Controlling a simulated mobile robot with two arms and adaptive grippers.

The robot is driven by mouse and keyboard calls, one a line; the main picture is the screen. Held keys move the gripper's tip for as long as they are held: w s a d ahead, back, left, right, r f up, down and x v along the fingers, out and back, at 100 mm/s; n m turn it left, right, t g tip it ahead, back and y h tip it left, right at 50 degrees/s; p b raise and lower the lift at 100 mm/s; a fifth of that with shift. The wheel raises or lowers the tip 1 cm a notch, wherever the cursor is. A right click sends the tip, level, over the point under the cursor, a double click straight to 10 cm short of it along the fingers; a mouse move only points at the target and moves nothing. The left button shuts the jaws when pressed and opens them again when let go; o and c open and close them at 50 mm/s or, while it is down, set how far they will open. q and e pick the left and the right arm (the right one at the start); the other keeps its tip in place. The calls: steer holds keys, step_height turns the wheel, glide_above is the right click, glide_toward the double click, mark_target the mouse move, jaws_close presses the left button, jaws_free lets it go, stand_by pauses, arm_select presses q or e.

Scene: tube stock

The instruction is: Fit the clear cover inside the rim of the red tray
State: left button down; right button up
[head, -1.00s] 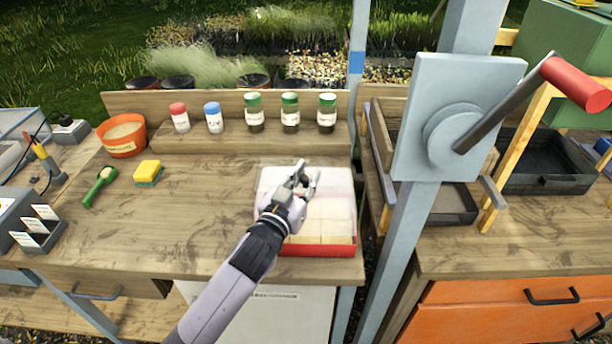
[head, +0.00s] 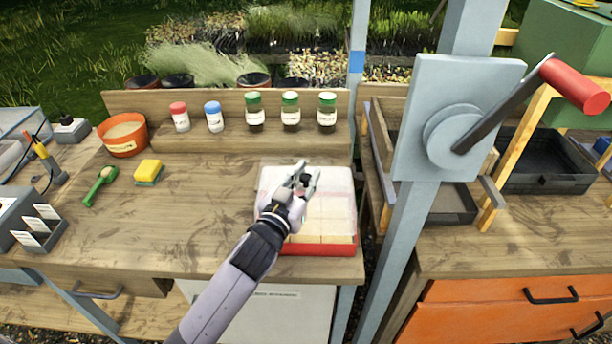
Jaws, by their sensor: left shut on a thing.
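The red tray (head: 325,248) sits near the front right corner of the wooden bench, with pale square cells inside it. The clear cover (head: 335,184) shows as a whitish see-through sheet over the tray's top. Whether its edges lie inside the rim all round I cannot tell. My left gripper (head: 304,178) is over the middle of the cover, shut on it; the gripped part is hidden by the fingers. My right gripper is not in view.
Several labelled jars (head: 290,112) stand on the back ledge. A yellow sponge (head: 148,172), green scoop (head: 99,186) and orange pot (head: 123,135) are on the left. A grey post with a crank (head: 455,140) rises to the right. The bench left of the tray is clear.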

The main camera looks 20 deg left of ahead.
mark_target(306, 186)
arm_select(q)
steer(key=shift+f, duration=0.1)
steer(key=shift+f+b, duration=0.45)
steer(key=shift+f, duration=0.15)
steer(key=shift+f, duration=0.2)
steer(key=shift+f+b, duration=0.6)
steer(key=shift+f, duration=0.1)
steer(key=shift+f, duration=0.6)
stand_by(2.0)
steer(key=c, duration=1.3)
jaws_free()
steer(key=shift+c, duration=0.2)
step_height(306, 186, up, 8)
steer(key=p, duration=0.8)
